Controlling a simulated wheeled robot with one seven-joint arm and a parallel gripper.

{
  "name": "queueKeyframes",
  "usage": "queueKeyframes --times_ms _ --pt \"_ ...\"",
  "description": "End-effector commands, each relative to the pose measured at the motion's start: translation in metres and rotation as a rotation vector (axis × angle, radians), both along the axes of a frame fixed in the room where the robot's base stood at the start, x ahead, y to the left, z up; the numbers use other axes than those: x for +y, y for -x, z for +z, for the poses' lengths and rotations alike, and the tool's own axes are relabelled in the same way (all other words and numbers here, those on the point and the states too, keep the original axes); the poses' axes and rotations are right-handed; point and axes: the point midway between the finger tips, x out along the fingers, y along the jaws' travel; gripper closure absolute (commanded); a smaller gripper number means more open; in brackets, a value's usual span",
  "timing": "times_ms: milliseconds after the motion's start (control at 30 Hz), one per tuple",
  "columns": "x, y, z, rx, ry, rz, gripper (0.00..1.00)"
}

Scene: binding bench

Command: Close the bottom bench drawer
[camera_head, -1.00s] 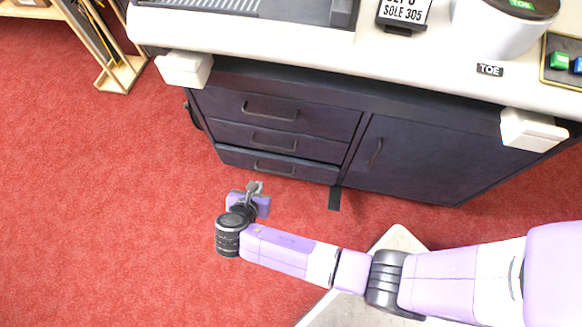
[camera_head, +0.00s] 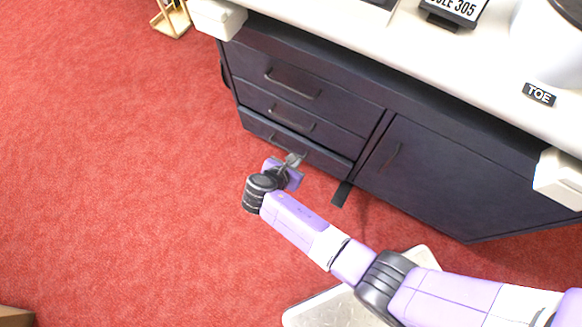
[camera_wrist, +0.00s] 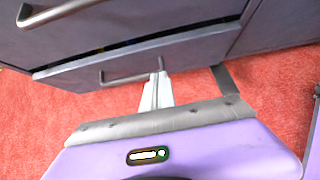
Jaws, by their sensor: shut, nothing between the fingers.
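The bottom bench drawer (camera_head: 262,128) is the lowest of three dark drawers. In the wrist view its front (camera_wrist: 190,58) stands out a little, with a thin dark gap along its top edge. Its bar handle (camera_wrist: 125,78) shows there. My gripper (camera_head: 295,158) is shut and empty, just in front of this drawer, low over the carpet. In the wrist view the fingertips (camera_wrist: 159,76) overlap the right end of the handle. I cannot tell whether they touch it. In the head view my gripper partly covers the bottom drawer's handle.
The two upper drawers (camera_head: 325,98) look shut. A cupboard door (camera_head: 450,170) with a handle is right of them. A dark strip (camera_head: 342,193) lies at the bench's foot. The white bench top (camera_head: 400,45) overhangs above. Red carpet (camera_head: 130,180) is clear to the left.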

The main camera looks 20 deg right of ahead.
Motion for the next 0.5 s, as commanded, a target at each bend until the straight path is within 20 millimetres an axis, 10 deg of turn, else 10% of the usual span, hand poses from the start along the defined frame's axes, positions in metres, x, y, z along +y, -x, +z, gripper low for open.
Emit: queueKeyframes --times_ms 133,500 --pt "-0.017 -0.012 -0.026 0.001 -0.001 -0.003 1.0" --pt "-0.047 -0.034 -0.021 0.0 -0.001 -0.001 1.0"
